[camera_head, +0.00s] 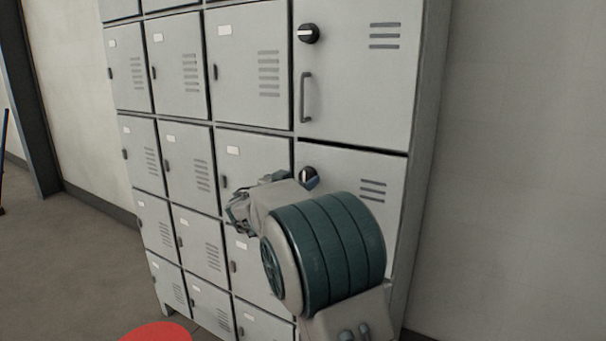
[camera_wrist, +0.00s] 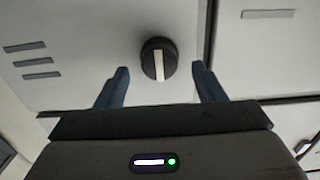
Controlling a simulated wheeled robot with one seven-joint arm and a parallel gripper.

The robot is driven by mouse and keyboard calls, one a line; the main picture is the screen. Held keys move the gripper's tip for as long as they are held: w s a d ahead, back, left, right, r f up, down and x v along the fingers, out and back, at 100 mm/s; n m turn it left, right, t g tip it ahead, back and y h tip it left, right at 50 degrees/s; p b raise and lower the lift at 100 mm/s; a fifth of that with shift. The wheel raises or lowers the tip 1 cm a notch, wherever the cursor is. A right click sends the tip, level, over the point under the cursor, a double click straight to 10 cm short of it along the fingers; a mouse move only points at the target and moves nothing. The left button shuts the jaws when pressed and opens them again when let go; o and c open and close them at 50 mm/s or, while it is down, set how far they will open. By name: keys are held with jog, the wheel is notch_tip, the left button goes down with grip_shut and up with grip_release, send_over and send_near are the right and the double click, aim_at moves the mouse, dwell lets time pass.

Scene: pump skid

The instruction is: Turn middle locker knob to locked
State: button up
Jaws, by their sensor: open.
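The middle locker knob (camera_head: 308,176) is a round black knob on the grey door below the upper right door. My arm and gripper partly cover that door in the head view. In the wrist view the knob (camera_wrist: 159,60) shows whole, with a pale bar across its face running nearly up and down in the picture. My gripper (camera_wrist: 161,82) is open. Its two blue fingers stand apart, one on each side of the knob in the picture. I cannot tell how deep the fingertips reach, and no contact shows. Nothing is held.
The upper right door (camera_head: 358,75) has its own black knob (camera_head: 308,34) and a bar handle (camera_head: 306,97). Smaller locker doors (camera_head: 248,65) fill the left. A plain wall (camera_head: 520,150) is to the right. A red round shape (camera_head: 157,332) shows at the bottom edge.

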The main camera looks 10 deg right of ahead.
jog(key=shift+x, duration=1.15)
jog(key=c, duration=1)
jog(key=shift+o, duration=0.2)
